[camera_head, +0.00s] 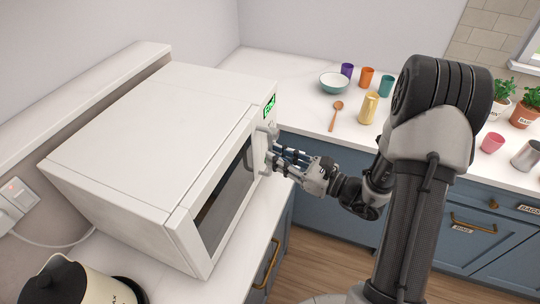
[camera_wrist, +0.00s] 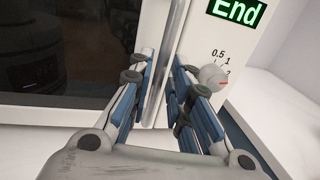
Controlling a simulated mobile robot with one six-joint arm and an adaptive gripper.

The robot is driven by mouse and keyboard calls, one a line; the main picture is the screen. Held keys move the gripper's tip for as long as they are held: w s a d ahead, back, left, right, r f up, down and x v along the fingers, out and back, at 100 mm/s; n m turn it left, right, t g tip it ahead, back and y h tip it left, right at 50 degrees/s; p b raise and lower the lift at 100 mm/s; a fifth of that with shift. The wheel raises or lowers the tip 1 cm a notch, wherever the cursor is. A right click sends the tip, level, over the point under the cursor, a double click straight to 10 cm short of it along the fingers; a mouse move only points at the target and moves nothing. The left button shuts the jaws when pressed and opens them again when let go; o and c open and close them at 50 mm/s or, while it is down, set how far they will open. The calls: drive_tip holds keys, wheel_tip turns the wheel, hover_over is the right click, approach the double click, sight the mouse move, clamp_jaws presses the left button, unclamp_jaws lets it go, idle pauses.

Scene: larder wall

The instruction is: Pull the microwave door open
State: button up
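The white microwave (camera_head: 150,130) stands on the counter at the left. Its door, with a dark window (camera_head: 222,205), looks shut. The door's upright handle (camera_head: 264,152) is near its right edge; it also shows in the wrist view (camera_wrist: 169,40). My gripper (camera_head: 276,160) is at the handle, in front of the door. In the wrist view my gripper's fingers (camera_wrist: 164,72) are spread, one on each side of the handle, with a gap between them. Whether either finger touches the handle I cannot tell. A green display (camera_wrist: 236,10) reads "End", above a round knob (camera_wrist: 212,77).
A kettle (camera_head: 75,285) stands front left. On the back counter are a bowl (camera_head: 334,83), a wooden spoon (camera_head: 336,115), a yellow cup (camera_head: 368,108) and several other cups. Blue cabinets (camera_head: 335,205) line the back. Wooden floor (camera_head: 335,262) lies open before the microwave.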

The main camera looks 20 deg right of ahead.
drive_tip(key=shift+x, duration=1.5)
drive_tip(key=shift+c, duration=0.2)
clamp_jaws()
